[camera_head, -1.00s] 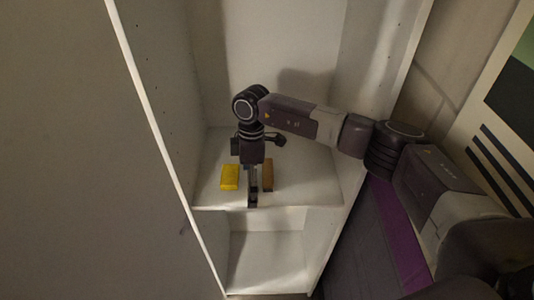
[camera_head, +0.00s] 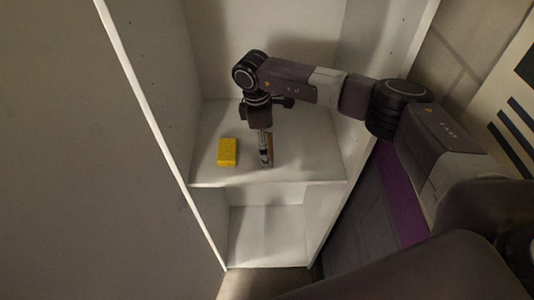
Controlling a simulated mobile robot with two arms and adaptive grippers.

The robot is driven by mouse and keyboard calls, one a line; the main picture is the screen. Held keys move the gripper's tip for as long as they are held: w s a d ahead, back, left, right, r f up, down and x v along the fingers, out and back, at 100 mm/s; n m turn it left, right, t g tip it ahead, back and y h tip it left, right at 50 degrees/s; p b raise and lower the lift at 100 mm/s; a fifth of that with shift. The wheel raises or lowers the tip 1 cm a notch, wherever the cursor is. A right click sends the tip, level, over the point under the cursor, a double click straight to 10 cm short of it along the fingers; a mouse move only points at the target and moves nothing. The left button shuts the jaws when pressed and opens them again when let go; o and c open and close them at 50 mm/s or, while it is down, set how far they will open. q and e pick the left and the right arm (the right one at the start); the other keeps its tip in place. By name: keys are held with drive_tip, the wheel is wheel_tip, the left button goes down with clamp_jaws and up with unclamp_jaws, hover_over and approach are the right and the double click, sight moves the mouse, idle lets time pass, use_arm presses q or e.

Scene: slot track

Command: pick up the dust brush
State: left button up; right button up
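A narrow brown object (camera_head: 271,144), probably the dust brush, is on the white shelf board inside the cabinet. It is mostly hidden behind my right gripper, so its shape and bristles cannot be made out. My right gripper (camera_head: 265,160) points down over the shelf, seen nearly edge-on, with its fingers right at the brown object. Whether the fingers are shut on it cannot be told from this view. My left gripper is not in view.
A yellow block (camera_head: 228,152) lies on the shelf just left of my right gripper. The cabinet's side walls (camera_head: 150,110) enclose the shelf left and right. A lower compartment (camera_head: 266,235) beneath it looks empty.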

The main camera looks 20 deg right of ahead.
drive_tip(key=shift+d+f, duration=0.1)
drive_tip(key=shift+f, duration=0.55)
drive_tip(key=shift+r, duration=0.1)
drive_tip(key=shift+c, duration=0.6)
drive_tip(key=c, duration=1.1)
drive_tip(key=shift+c, duration=0.2)
